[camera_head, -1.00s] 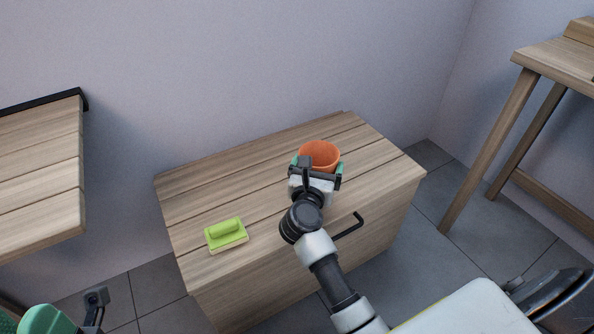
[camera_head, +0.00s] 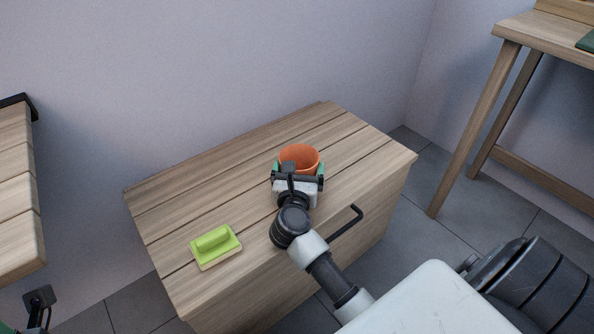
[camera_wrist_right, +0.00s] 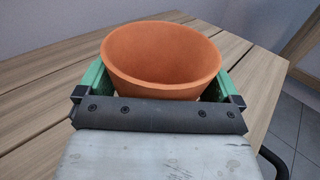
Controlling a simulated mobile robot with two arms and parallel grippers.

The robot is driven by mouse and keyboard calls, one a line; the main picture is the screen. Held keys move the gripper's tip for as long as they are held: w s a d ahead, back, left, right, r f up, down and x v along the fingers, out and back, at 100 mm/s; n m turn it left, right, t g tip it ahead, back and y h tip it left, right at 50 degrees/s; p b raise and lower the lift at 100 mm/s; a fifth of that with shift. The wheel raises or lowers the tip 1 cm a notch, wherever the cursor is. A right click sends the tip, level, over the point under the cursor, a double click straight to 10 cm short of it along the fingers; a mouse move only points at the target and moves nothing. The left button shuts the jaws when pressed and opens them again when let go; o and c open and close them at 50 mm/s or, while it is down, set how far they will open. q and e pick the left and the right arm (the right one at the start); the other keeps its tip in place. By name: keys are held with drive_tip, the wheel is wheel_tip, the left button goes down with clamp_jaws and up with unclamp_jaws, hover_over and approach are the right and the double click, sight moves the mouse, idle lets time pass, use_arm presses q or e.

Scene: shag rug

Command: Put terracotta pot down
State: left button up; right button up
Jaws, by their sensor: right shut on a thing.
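The terracotta pot (camera_head: 299,157) is orange, round and upright, with its open mouth facing up. It is over the far right part of the wooden chest top (camera_head: 215,189). My right gripper (camera_head: 299,170) is shut on the pot, with a green finger on each side. In the right wrist view the pot (camera_wrist_right: 163,62) sits between the fingers, its lower part hidden behind the dark gripper bar. I cannot tell whether its base touches the chest top. My left gripper is not clearly in view.
A black handle (camera_head: 346,224) sticks out of the chest front. A wall stands behind. A wooden table (camera_head: 505,45) stands at right and another wooden surface (camera_head: 15,190) at left. The chest's left half is mostly clear.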

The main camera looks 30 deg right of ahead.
drive_tip(key=shift+f, duration=0.1)
drive_tip(key=o, duration=0.6)
drive_tip(key=shift+f, duration=0.1)
drive_tip(key=shift+o, duration=0.3)
